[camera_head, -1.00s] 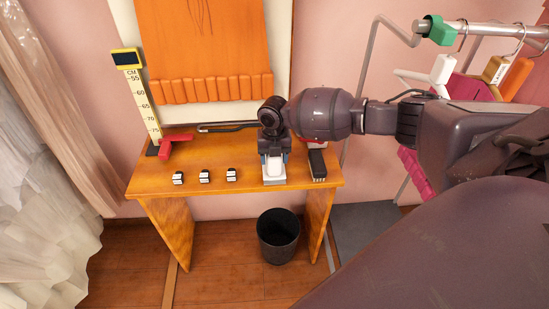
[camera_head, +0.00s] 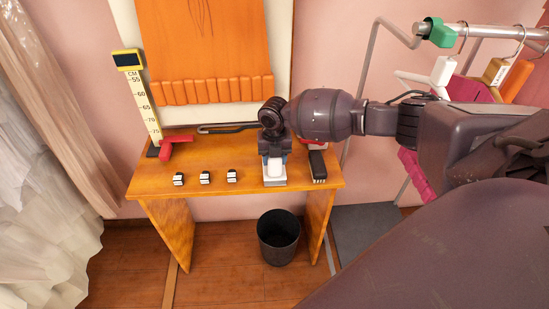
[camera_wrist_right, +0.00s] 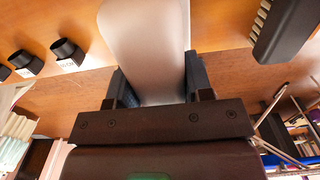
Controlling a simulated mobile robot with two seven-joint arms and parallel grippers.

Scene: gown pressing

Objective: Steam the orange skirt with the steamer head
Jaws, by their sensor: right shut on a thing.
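The orange skirt (camera_head: 205,45) hangs flat against a white board on the wall, with a pleated lower edge above the table. The white steamer head (camera_head: 275,168) is near the table's right front part, under my right gripper (camera_head: 274,155). In the right wrist view the pale steamer body (camera_wrist_right: 150,45) lies between the two fingers of my right gripper (camera_wrist_right: 155,85), which is shut on it. I cannot tell whether the steamer is lifted off its grey base. My left gripper is not in view.
A black bin (camera_head: 279,238) stands below. A rail with hangers (camera_head: 480,30) is at the right. White cloth hangs at the left.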

